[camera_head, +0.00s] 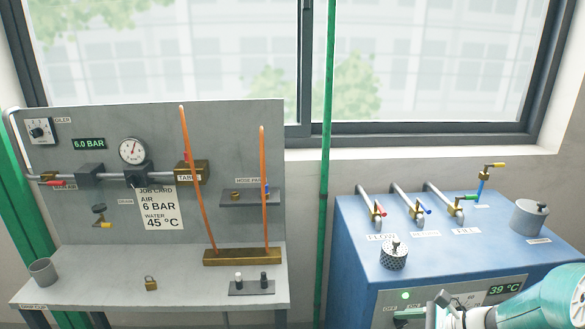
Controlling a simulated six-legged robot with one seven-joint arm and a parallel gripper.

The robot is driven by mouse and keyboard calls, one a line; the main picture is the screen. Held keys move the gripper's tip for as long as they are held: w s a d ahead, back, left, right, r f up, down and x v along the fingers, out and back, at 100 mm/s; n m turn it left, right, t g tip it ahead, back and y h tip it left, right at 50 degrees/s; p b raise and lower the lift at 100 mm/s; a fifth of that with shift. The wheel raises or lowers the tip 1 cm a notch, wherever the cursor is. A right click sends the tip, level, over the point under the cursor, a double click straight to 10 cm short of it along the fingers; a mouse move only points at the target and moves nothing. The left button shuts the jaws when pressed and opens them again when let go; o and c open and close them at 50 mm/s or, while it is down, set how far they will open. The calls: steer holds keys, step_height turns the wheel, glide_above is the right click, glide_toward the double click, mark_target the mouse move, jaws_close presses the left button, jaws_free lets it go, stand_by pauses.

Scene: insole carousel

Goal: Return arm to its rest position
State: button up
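My arm reaches in from the lower right corner, in front of the blue machine (455,250). Its teal and white link shows at the right edge. My gripper (442,306) is at the bottom edge, in front of the machine's control panel (400,297). It is small and partly cut off by the frame, so I cannot tell whether its fingers are apart. I see nothing clearly held in it.
A grey bench (215,280) at left bears a brass block (242,257) with two orange hoses, a padlock (151,284) and a grey cup (43,271). A gauge panel (225,130) stands behind. A green post (325,160) separates bench and machine.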

steer(key=s+a+r+n+h, duration=0.9)
steer(key=s+a+r+n, duration=0.2)
steer(key=n, duration=1)
step_height(320, 180, up, 4)
steer(key=s, duration=0.2)
steer(key=shift+s+r+h, duration=0.2)
steer(key=shift+s+h, duration=0.1)
steer(key=shift+s, duration=0.05)
